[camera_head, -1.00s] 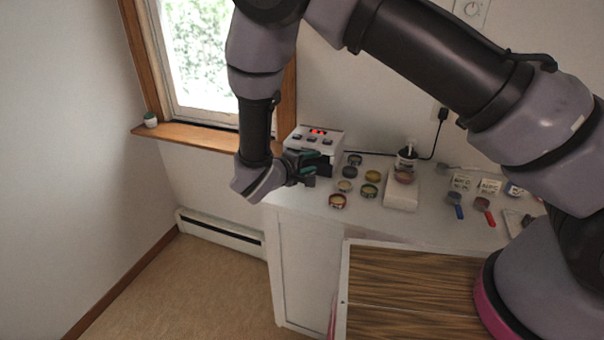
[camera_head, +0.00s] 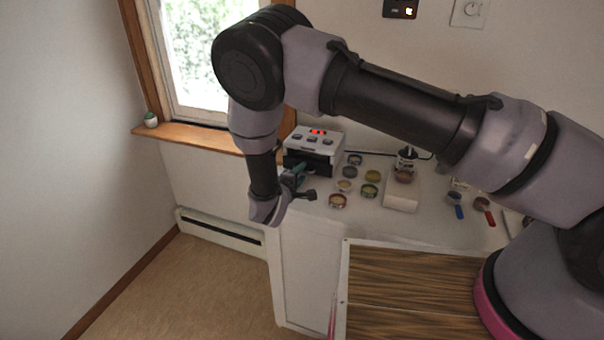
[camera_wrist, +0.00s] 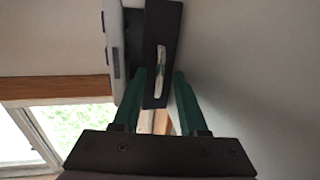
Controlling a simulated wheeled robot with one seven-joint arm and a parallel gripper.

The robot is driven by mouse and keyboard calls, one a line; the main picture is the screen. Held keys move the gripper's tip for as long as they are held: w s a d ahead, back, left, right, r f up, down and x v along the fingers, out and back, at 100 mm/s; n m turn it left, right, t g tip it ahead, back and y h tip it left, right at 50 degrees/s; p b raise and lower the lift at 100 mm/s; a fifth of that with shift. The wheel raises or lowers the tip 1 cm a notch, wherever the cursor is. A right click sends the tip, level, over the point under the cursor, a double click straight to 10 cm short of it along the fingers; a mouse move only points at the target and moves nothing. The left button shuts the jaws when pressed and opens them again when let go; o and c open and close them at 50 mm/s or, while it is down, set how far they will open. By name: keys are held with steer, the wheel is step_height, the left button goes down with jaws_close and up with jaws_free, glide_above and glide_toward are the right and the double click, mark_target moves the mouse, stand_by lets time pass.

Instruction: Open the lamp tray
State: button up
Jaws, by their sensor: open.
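The lamp (camera_head: 314,140) is a white box with buttons and a red lit display, at the counter's left end by the window. Its black tray (camera_head: 322,168) is at the lower front. In the wrist view the tray's black front (camera_wrist: 152,88) carries a pale upright bar handle (camera_wrist: 160,60); the white lamp body (camera_wrist: 113,45) is to its left, with a dark part between. I cannot tell whether the tray is partly out. My gripper (camera_wrist: 159,80) is open, its green fingers on either side of the tray front's near end. In the head view my gripper (camera_head: 302,181) is before the lamp.
Several small round jars (camera_head: 338,200) stand right of the lamp. A white block (camera_head: 401,193) with a jar on it and a pump bottle (camera_head: 407,158) are farther right. Scoops (camera_head: 456,204) lie beyond. A wood-topped surface (camera_head: 410,285) is in front; open floor is left.

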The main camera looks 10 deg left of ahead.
steer(key=shift+w+d+f, duration=0.1)
steer(key=shift+w, duration=0.3)
jaws_close()
stand_by(1.2)
